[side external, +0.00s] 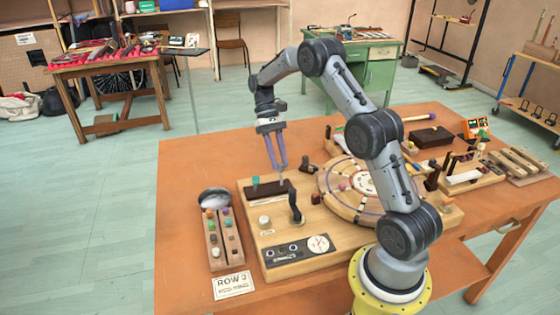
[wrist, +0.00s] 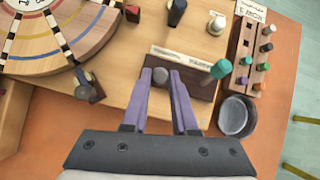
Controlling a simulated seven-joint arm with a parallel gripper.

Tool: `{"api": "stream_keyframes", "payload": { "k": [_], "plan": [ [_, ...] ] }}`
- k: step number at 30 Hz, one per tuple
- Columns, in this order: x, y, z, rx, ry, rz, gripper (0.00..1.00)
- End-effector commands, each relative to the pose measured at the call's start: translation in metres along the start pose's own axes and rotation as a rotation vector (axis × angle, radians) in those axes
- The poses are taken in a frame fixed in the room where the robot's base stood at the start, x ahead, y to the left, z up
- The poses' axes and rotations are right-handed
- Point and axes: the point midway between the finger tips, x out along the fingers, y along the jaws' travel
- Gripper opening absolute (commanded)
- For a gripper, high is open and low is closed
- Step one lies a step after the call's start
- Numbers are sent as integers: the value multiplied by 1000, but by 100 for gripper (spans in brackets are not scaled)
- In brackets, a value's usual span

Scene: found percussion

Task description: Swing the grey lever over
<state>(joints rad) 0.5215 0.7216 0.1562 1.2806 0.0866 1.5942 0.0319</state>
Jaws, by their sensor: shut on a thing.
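The grey lever (wrist: 160,77) shows as a round grey knob at one end of a dark brown block in the wrist view. My gripper (wrist: 161,73) has its two purple fingers on either side of this knob and is shut on it. In the side view my gripper (side external: 280,167) points down at the right part of the brown block (side external: 262,191); the fingers mostly hide the grey lever there. A teal-knobbed lever (wrist: 221,69) stands at the other end of the block, also seen in the side view (side external: 255,182), apart from the fingers.
A dark upright handle (side external: 295,205) and a cream knob (side external: 264,222) stand on the wooden board near the block. A round wooden dial (side external: 335,185) lies to the right. A rack of coloured pegs (side external: 213,240) and a metal bowl (side external: 214,197) are to the left.

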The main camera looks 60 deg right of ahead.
Motion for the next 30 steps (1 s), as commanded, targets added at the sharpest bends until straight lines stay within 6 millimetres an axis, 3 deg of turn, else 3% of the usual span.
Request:
{"api": "stream_keyframes", "payload": {
  "k": [21,22,27,30],
  "plan": [
    [-3,2,-7,-6,-83,-17,0],
    [-3,2,-7,-6,-82,-16,28],
    [-2,2,-7,-5,-84,-16,57],
    [-2,2,-7,-5,-84,-16,57]
  ]
}}
